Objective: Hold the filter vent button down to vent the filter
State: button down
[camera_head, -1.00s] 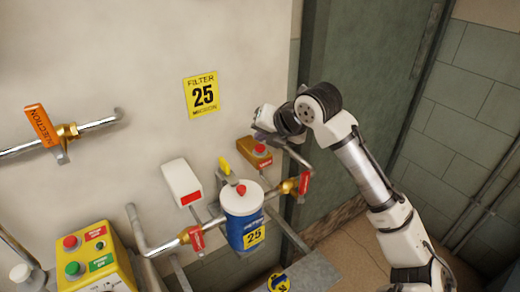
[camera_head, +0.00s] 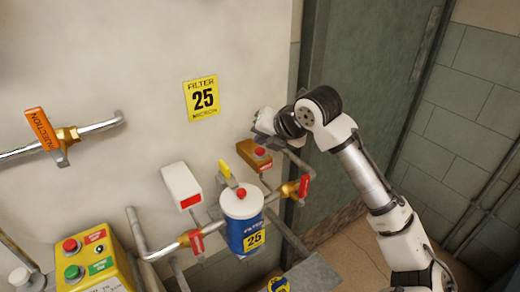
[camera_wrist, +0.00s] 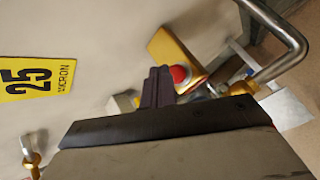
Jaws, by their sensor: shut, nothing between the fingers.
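A small yellow-brown box (camera_head: 250,157) with a red button (camera_head: 260,152) is mounted low on the wall, right of centre in the head view. The box (camera_wrist: 167,47) and its red button (camera_wrist: 180,75) also show in the wrist view. My gripper (camera_wrist: 160,72) is shut and empty, its dark fingertips just beside the button. I cannot tell whether they touch it. The blue filter canister (camera_head: 240,232), labelled 25, has a white lid with another red knob (camera_head: 241,193) on top. In the head view my gripper is just above the box, its fingertips unclear.
Pipes with red-handled valves (camera_head: 303,187) flank the canister. A white box (camera_head: 181,185) and a yellow lever (camera_head: 226,170) are close by. An orange injection lever (camera_head: 43,130) is at left, above a yellow control box (camera_head: 92,264). A green door panel (camera_head: 365,75) stands behind my arm.

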aim_at(263, 152)
jog(key=shift+f, duration=0.1)
dwell(0.7)
jog(key=shift+f+b, duration=0.35)
jog(key=shift+b, duration=0.1)
jog(key=shift+f+b, duration=0.55)
dwell(0.6)
jog(key=shift+r, duration=0.1)
dwell(1.8)
jog(key=shift+r+p, duration=0.65)
jog(key=shift+r, duration=0.25)
jog(key=shift+r, duration=0.1)
jog(key=shift+r+p, duration=1.7)
jog(key=shift+r, duration=0.75)
jog(key=shift+f, duration=0.1)
